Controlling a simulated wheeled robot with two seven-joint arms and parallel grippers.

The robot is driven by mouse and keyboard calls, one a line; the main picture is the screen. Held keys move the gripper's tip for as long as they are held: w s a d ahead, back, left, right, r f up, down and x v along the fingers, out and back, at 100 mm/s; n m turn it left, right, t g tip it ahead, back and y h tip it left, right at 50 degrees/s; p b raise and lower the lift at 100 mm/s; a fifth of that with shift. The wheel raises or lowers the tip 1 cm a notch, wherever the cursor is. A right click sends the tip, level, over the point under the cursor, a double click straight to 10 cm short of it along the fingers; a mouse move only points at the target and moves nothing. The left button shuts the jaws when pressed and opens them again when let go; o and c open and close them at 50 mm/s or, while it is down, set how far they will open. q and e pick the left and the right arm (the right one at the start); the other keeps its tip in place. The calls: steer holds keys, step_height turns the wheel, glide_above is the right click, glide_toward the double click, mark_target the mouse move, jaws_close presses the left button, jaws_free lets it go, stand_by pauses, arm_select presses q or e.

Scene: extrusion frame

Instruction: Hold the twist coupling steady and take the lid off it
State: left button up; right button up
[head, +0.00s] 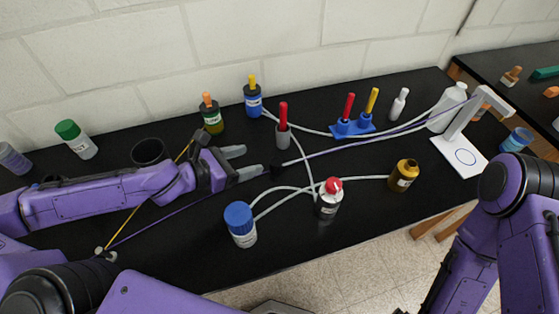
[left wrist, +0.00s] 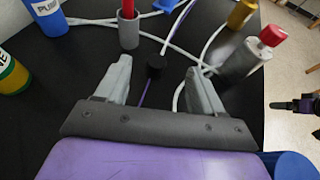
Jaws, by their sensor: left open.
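No part is plainly marked as the twist coupling, so I cannot tell which it is. A white-and-dark bottle with a red lid (head: 329,195) stands near the table's front edge; in the left wrist view it is at the upper right (left wrist: 250,55). A small black round piece (head: 279,170) lies on the purple cord; it also shows between my fingers in the left wrist view (left wrist: 155,65). My left gripper (head: 251,161) is open and empty, just left of the black piece. My right gripper (left wrist: 284,105) seems to show at the left wrist view's right edge, too small to read.
A blue-lidded jar (head: 240,224) stands in front of my left gripper. A grey holder with a red stick (head: 283,128) and a blue rack (head: 351,126) stand behind. A brown-yellow bottle (head: 403,175) is to the right. White hoses (head: 300,150) and cords cross the black table.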

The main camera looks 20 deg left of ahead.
arm_select(q)
steer(key=b, duration=0.3)
glide_toward(276, 165)
steer(key=shift+w+a+f, duration=0.25)
steer(key=shift+w+a, duration=0.05)
steer(key=shift+w+f+b, duration=0.15)
steer(key=shift+f+b, duration=0.2)
steer(key=shift+b, duration=0.2)
steer(key=b+x, duration=0.3)
steer(key=shift+w+d+f+b, duration=0.2)
steer(key=shift+f+b, duration=0.1)
steer(key=shift+b, duration=0.05)
steer(key=b+x, duration=0.2)
steer(key=x, duration=0.5)
steer(key=shift+a, duration=0.1)
steer(key=shift+s+r, duration=0.1)
steer(key=shift+r, duration=0.05)
steer(key=shift+c, duration=0.9)
steer(key=c, duration=0.9)
steer(key=shift+c, duration=0.2)
